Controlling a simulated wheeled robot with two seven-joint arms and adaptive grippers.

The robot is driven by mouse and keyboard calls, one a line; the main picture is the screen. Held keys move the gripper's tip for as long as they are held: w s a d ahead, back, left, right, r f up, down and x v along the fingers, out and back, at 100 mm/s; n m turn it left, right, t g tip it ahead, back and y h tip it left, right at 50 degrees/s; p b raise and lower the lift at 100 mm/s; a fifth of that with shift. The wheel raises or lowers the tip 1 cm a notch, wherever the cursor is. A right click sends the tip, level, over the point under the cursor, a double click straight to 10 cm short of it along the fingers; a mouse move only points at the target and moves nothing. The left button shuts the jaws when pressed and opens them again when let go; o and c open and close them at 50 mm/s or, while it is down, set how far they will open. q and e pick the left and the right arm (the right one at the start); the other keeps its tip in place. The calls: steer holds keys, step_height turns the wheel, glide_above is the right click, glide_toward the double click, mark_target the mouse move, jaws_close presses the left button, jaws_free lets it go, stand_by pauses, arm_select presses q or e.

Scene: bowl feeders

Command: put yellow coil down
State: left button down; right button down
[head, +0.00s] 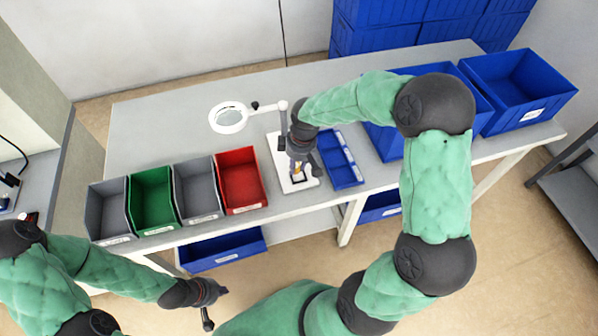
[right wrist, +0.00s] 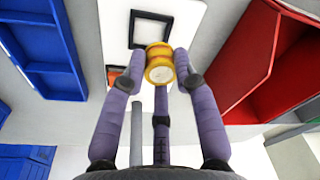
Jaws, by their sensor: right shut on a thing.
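The yellow coil (right wrist: 159,65) is between the fingertips of my right gripper (right wrist: 160,72) in the right wrist view. My right gripper is shut on it, over a white plate (right wrist: 190,22) with a black square frame (right wrist: 134,30). The coil overlaps the lower edge of this frame in the picture; I cannot tell whether it touches it. In the head view my right gripper (head: 297,172) points down over the white plate (head: 308,180) and mostly hides the coil. My left gripper (head: 208,303) is in front of the table, apart from everything; its fingers are too small to judge.
A red bin (head: 240,178), grey bins and a green bin (head: 153,199) stand left of the plate. A blue divided tray (head: 340,160) lies close on its right. A magnifier (head: 229,117) stands behind. Large blue crates (head: 518,90) fill the table's right end. The back left table is clear.

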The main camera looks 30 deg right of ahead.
mark_target(299, 170)
steer(key=shift+s+d+f, duration=0.1)
steer(key=shift+d+f, duration=0.25)
steer(key=shift+f, duration=0.15)
step_height(299, 170, down, 3)
steer(key=shift+d+f+b, duration=0.1)
steer(key=shift+f+b, duration=0.05)
steer(key=shift+b, duration=1)
steer(key=c, duration=0.9)
jaws_free()
steer(key=shift+c, duration=0.2)
step_height(299, 170, up, 12)
steer(key=s+p, duration=0.1)
steer(key=p, duration=0.3)
steer(key=shift+s+d, duration=0.15)
steer(key=shift+d, duration=0.3)
